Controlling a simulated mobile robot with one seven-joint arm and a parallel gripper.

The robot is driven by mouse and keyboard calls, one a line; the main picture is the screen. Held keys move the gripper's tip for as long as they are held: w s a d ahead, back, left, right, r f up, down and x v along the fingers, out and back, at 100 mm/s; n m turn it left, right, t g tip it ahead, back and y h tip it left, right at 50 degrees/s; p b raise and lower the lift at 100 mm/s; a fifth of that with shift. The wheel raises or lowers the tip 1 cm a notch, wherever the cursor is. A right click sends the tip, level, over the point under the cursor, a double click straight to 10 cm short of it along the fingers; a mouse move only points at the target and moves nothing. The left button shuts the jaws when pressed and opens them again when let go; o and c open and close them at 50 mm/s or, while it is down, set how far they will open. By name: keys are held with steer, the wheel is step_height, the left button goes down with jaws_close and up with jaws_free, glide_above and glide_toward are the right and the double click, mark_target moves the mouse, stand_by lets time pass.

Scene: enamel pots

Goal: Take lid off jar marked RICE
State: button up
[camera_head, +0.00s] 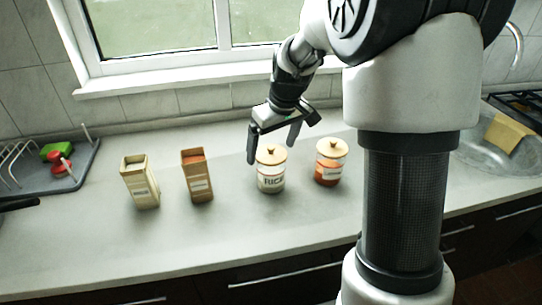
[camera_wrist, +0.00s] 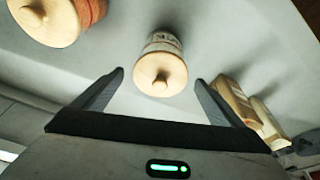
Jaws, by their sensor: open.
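The jar marked RICE (camera_head: 271,181) stands upright on the grey counter, pale with a dark label. Its round wooden lid (camera_head: 271,154) with a small knob sits on top. In the wrist view the lid (camera_wrist: 159,74) shows between and just beyond my fingertips, with part of the jar (camera_wrist: 163,41) behind it. My gripper (camera_head: 271,150) is above and slightly behind the jar in the head view. It is open and empty, one finger on each side of the lid; in the wrist view (camera_wrist: 158,77) no contact is visible.
An orange-brown jar (camera_head: 328,173) with a wooden lid stands close right of the RICE jar. A brown carton (camera_head: 198,181) and a cream carton (camera_head: 140,188) stand to its left. A dish rack tray (camera_head: 50,182) is far left, a sink (camera_head: 492,150) right. The counter front is clear.

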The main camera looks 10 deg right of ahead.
steer(key=c, duration=1.1)
